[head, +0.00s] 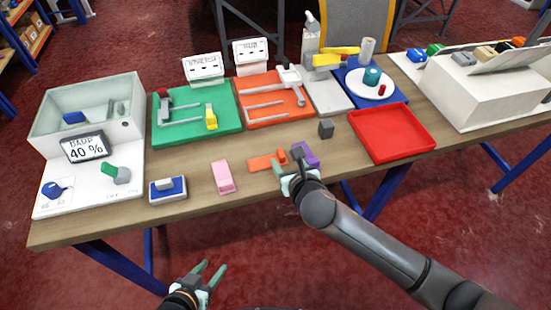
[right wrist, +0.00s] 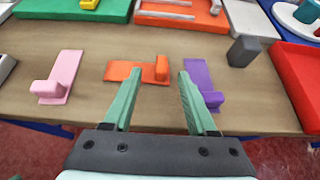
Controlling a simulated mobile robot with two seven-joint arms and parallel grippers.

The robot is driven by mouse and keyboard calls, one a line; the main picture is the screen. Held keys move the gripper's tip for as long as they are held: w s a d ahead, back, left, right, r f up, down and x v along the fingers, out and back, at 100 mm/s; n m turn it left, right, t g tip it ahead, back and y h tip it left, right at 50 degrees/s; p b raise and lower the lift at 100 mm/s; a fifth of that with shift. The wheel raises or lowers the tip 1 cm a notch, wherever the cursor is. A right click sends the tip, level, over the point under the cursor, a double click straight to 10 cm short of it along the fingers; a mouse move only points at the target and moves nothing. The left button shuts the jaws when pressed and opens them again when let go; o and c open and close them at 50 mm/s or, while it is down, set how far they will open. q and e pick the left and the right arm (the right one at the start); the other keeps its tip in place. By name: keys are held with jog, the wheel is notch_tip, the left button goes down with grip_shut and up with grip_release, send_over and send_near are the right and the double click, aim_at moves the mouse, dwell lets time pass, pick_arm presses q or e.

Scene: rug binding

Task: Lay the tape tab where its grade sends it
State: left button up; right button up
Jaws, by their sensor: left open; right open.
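Three tape tabs lie on the wooden table near its front edge: a pink one (head: 223,176), an orange one (head: 262,162) and a purple one (head: 306,155). In the right wrist view the pink tab (right wrist: 66,70) is at left, the orange tab (right wrist: 135,71) is just ahead of the fingers, and the purple tab (right wrist: 197,80) is by the right finger. My right gripper (right wrist: 160,75) is open and empty, around the orange tab's right end. My left gripper (head: 213,270) is open and empty, below the table's front edge. A green board (head: 188,133) and an orange board (head: 270,117) have signs behind.
A clear-walled box (head: 88,100) with a "DAMP 40 %" display (head: 84,147) stands at left. A blue-and-white block (head: 168,189) lies near the front edge. A dark grey block (head: 325,129) and a red tray (head: 391,132) are to the right; a white box (head: 490,100) is further right.

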aim_at(282, 155)
jog(key=shift+b+x, duration=0.4)
jog(key=shift+x, duration=2.8)
jog(key=shift+d, duration=0.1)
jog(key=shift+c, duration=0.2)
grip_shut()
